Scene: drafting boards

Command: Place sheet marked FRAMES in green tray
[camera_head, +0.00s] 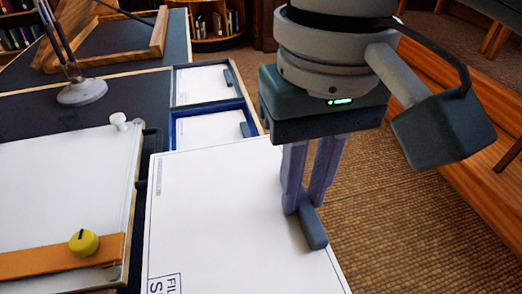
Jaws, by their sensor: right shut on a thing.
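My right gripper (304,200) points down and is shut on the dark grey grip bar (314,232) of a white sheet (215,215). This sheet spans the lower middle of the picture. Its label is cut off by the bottom edge; only "FIL" and an "S" show, so I cannot read the word FRAMES on it. No green tray shows; the sheet hides what is beneath it. My left gripper is out of view.
A blue tray (177,118) and a dark-rimmed tray (175,70) behind it each hold a white sheet with a grey bar. A drawing board (65,190) with an orange rule (50,262) and yellow knob (84,242) is at left. A lamp base (82,92) stands behind.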

